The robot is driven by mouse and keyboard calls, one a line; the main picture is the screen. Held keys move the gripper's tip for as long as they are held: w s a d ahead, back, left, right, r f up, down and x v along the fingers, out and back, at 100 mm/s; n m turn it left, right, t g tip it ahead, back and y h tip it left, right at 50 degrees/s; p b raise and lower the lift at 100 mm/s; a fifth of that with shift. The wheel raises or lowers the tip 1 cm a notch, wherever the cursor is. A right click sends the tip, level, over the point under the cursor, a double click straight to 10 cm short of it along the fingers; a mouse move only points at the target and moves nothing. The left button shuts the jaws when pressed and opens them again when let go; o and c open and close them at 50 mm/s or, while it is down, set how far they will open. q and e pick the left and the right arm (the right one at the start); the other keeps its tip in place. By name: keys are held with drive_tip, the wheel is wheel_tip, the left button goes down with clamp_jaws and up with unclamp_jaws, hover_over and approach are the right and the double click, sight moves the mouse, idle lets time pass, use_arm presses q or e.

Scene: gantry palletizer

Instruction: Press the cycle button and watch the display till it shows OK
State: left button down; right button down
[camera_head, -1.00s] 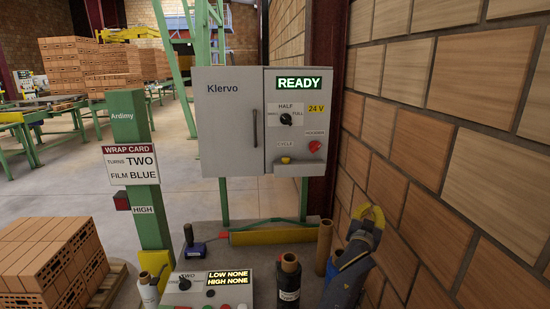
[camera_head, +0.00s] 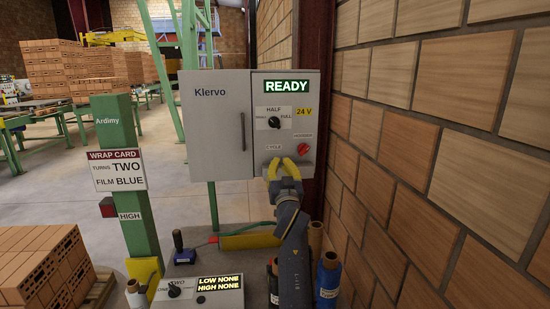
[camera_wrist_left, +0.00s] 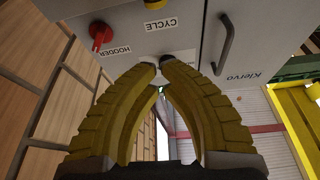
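The grey Klervo cabinet (camera_head: 216,150) has a lit display (camera_head: 286,86) reading READY in green. A CYCLE label sits low on its door. The yellow cycle button (camera_wrist_left: 155,3) shows at the top edge of the left wrist view. In the head view I cannot pick it out behind my yellow fingers. My left gripper (camera_head: 282,164) is raised in front of the door's lower part. In the left wrist view its fingertips (camera_wrist_left: 157,65) come together with nothing between them. Whether they touch the cabinet is unclear. My right gripper is not in view.
A red knob (camera_head: 303,149) and a HALF/FULL selector (camera_head: 274,122) are on the same door. A brick wall (camera_head: 430,170) stands close on the right. Below are a small panel (camera_head: 219,285) reading LOW NONE, HIGH NONE and several rolls. A green post (camera_head: 131,215) carries a wrap card.

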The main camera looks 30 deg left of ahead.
use_arm(q)
drive_tip(key=x, duration=0.9)
drive_tip(key=shift+w+a+r, duration=0.15)
drive_tip(key=shift+w+a, duration=0.05)
drive_tip(key=shift+w, duration=0.05)
drive_tip(key=shift+w+a+f, duration=0.15)
drive_tip(key=shift+f, duration=1.8)
drive_tip(key=shift+a, duration=0.1)
